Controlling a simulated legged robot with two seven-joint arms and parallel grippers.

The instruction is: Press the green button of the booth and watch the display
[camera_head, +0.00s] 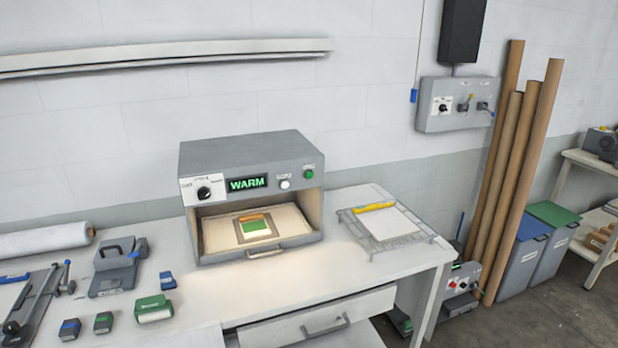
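The booth (252,158) is a grey box with an open lit front, standing at the back of the white bench against the wall. Its display (246,184) reads WARM in green letters. The green button (309,174) is at the right end of its front panel. A white button (285,184) sits left of it, and a black rotary knob (204,193) is at the panel's left end. Inside lies a pale tray (215,238) with a small green and orange item (256,225) on it. Neither of my grippers is in view.
A wire rack (368,237) with a white sheet and yellow item is right of the booth. An open drawer (320,318) juts from the bench front. Bench before the booth is clear.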

